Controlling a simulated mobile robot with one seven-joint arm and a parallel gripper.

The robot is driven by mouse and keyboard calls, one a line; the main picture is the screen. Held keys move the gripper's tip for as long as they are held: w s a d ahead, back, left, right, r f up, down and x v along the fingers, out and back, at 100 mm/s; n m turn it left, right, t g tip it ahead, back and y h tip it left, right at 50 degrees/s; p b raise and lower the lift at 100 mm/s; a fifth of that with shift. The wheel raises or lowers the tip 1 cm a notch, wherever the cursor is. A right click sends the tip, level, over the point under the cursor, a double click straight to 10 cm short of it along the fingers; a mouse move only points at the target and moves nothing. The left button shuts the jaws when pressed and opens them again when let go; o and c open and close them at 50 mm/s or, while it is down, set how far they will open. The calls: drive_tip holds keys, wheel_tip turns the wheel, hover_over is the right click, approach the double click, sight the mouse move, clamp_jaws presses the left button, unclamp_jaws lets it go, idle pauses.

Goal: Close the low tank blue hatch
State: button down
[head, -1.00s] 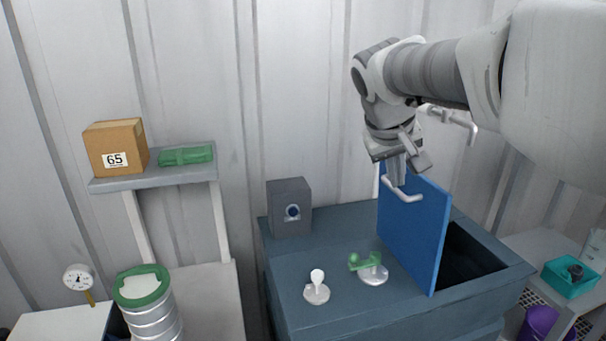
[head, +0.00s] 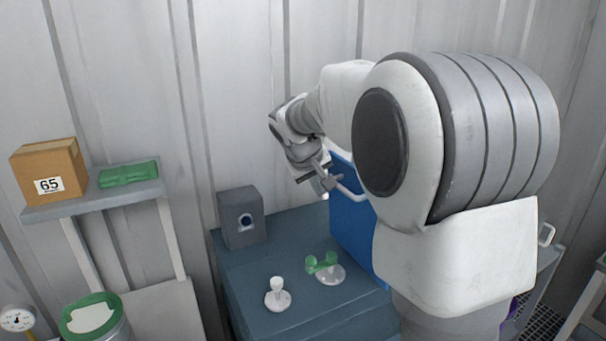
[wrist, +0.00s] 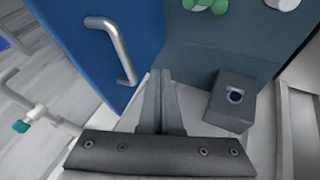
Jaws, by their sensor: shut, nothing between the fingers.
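The blue hatch (head: 352,222) stands upright, open, on top of the low grey-blue tank (head: 245,278). My arm hides its right part and the tank opening in the head view. In the wrist view the hatch (wrist: 80,35) fills the upper left, with its grey bar handle (wrist: 117,50) on the near face. My gripper (head: 326,184) is near the upper left edge of the hatch, close to the handle. In the wrist view its fingers (wrist: 160,75) are together and empty, to the right of the handle and apart from it.
A grey box (head: 241,218) with a round port stands at the tank's back left corner. A green-handled valve (head: 324,267) and a white knob (head: 278,293) sit on the tank top. A shelf (head: 95,203) with a carton (head: 48,172) is on the left wall.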

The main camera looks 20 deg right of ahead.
drive_tip(key=shift+w+d+f+p, duration=0.1)
drive_tip(key=shift+w+d+p, duration=0.1)
drive_tip(key=shift+d, duration=0.75)
drive_tip(key=shift+w+d+f+p, duration=0.1)
drive_tip(key=shift+w+d+p, duration=0.05)
drive_tip(key=shift+d, duration=0.8)
drive_tip(key=shift+r, duration=0.15)
